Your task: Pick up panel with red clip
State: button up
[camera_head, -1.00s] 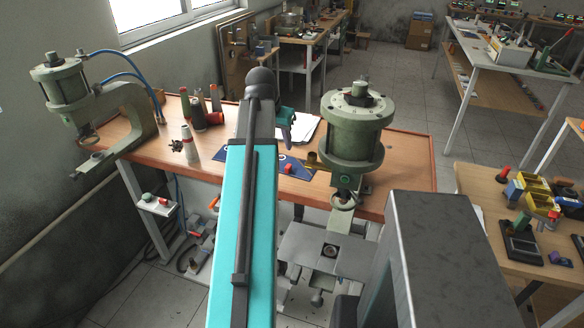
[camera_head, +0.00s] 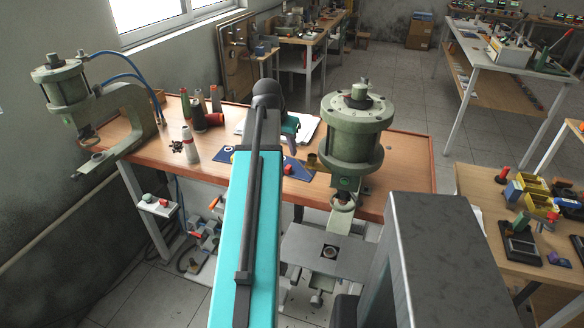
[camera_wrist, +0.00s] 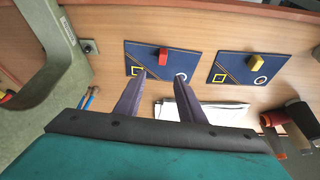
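The panel with the red clip (camera_wrist: 185,62) is dark blue with thin diagonal lines, a yellow square and a white ring; it lies on the wooden bench. Its red clip (camera_wrist: 162,54) stands near the middle. In the head view the red clip (camera_head: 287,168) shows just right of my arm, and part of the blue panel is hidden. My gripper (camera_wrist: 161,77) has two purple fingers spread apart with nothing between them. In the wrist view the fingertips overlap the panel's near edge, either side of the clip's line; I cannot tell their height above it.
A second blue panel with a yellow clip (camera_wrist: 254,60) lies to the right in the wrist view. White sheets (camera_wrist: 220,113) and dark spools (camera_wrist: 297,115) lie nearby. A green pneumatic press (camera_head: 352,130) stands close right of my arm; another (camera_head: 66,95) stands at the left.

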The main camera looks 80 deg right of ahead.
send_over(289, 166)
jog(key=a, duration=0.2)
jog(key=shift+w+f+p, duration=0.15)
jog(key=shift+f+p, duration=0.25)
jog(key=shift+f, duration=1.95)
jog(key=shift+p+x, duration=0.85)
jog(key=shift+x, duration=1.75)
jog(key=shift+w, duration=0.1)
grip_shut()
